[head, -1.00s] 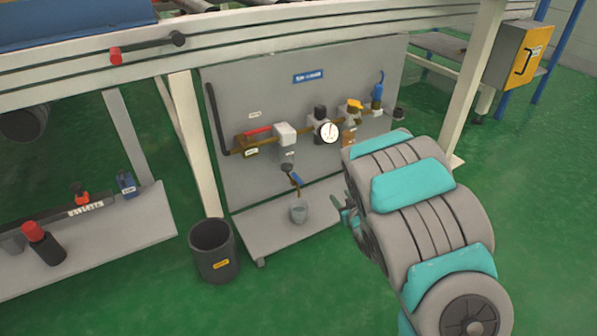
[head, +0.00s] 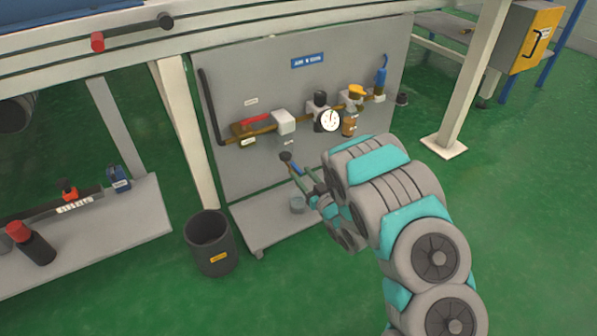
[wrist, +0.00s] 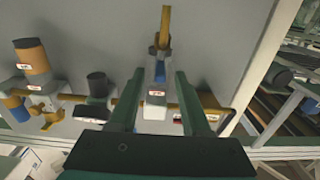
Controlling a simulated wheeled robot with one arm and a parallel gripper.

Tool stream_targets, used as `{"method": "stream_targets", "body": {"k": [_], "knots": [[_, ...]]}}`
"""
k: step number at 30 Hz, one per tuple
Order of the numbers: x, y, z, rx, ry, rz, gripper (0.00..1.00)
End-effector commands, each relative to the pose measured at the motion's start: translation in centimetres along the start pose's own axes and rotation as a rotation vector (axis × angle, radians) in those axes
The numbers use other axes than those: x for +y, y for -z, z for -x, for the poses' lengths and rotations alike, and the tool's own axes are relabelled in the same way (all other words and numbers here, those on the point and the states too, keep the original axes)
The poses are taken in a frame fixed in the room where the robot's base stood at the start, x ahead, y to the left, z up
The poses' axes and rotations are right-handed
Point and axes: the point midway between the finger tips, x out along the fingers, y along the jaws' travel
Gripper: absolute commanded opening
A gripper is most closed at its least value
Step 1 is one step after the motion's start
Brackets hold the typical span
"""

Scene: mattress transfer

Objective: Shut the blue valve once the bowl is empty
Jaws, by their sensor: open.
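The blue valve (head: 296,168) is a small blue lever below the white block (head: 283,121) on the pipe panel. It also shows in the wrist view (wrist: 160,73), lined up between my fingers. My gripper (head: 304,181) is open in front of the panel, and its fingers partly cover the valve area. In the wrist view the gripper (wrist: 160,88) has one finger on each side of the lever; I cannot tell whether either touches it. I cannot see any liquid level, so whether the bowl is empty does not show.
The panel (head: 235,85) also carries a red-handled valve (head: 255,119), a gauge (head: 330,120), an amber bowl (head: 349,125) and a blue fitting (head: 381,77). A black bin (head: 209,250) stands on the floor at left. A white post (head: 465,85) rises at right.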

Motion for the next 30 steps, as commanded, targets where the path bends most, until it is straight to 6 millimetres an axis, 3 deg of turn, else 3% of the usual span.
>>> {"method": "stream_targets", "body": {"k": [6,15,27,30], "knots": [[0.0,0.0,-2.6,0.002,0.001,0.001,0.47],[0.0,0.0,-2.9,0.0,0.0,0.0,0.46],[0.0,0.0,-2.9,0.0,0.0,0.0,0.01],[0.0,0.0,-2.9,0.001,0.0,0.001,0.0]]}}
